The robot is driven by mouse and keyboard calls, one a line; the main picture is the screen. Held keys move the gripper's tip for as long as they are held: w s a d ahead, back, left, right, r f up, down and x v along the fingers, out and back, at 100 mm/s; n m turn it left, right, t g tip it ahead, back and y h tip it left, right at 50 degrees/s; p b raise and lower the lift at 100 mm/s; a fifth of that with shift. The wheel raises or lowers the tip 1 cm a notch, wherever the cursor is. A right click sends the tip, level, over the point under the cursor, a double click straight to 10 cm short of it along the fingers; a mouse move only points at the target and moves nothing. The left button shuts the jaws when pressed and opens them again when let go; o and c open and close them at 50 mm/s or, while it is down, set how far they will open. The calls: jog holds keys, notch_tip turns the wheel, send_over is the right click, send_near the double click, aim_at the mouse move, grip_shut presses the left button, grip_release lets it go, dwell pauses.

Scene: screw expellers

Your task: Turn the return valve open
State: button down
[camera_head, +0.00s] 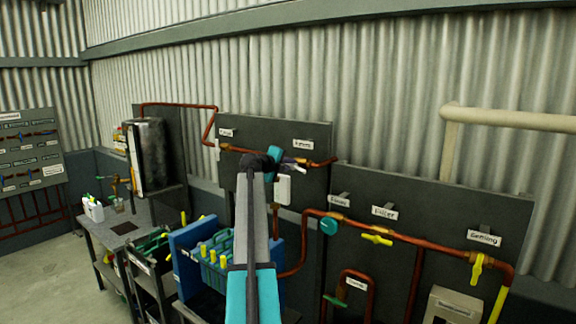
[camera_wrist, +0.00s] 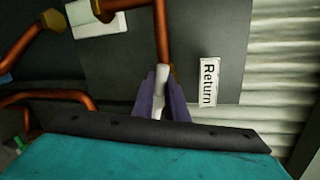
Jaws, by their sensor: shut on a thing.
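The return valve's white handle (camera_wrist: 160,82) shows in the wrist view between the two purple fingers of my gripper (camera_wrist: 161,98), which is shut on it. A "Return" label (camera_wrist: 208,82) is right of the handle on the dark panel. A copper pipe (camera_wrist: 161,38) runs up from the valve area. In the head view my gripper (camera_head: 289,161) is at the right part of the upper panel, just below a small label (camera_head: 303,144). A bit of the white handle (camera_head: 300,170) shows there. My arm and fingers hide most of the valve body.
A lower panel to the right carries a teal round valve handle (camera_head: 329,226), a yellow handle (camera_head: 377,239) and another yellow handle (camera_head: 477,268). A white box (camera_head: 283,190) hangs below my gripper. A blue crate (camera_head: 186,247) stands lower left.

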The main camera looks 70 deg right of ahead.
jog(key=shift+w+f+n+g+y, duration=0.1)
jog(key=shift+f+n+g+y, duration=0.1)
jog(key=shift+n, duration=0.35)
jog(key=shift+f+n+g+y, duration=0.1)
jog(key=shift+n+g, duration=0.1)
jog(key=shift+n, duration=0.35)
jog(key=c, duration=2)
grip_release()
jog(key=shift+d+f, duration=0.1)
jog(key=shift+a, duration=0.2)
jog(key=shift+b+v, duration=2.55)
jog(key=shift+v, duration=4.25)
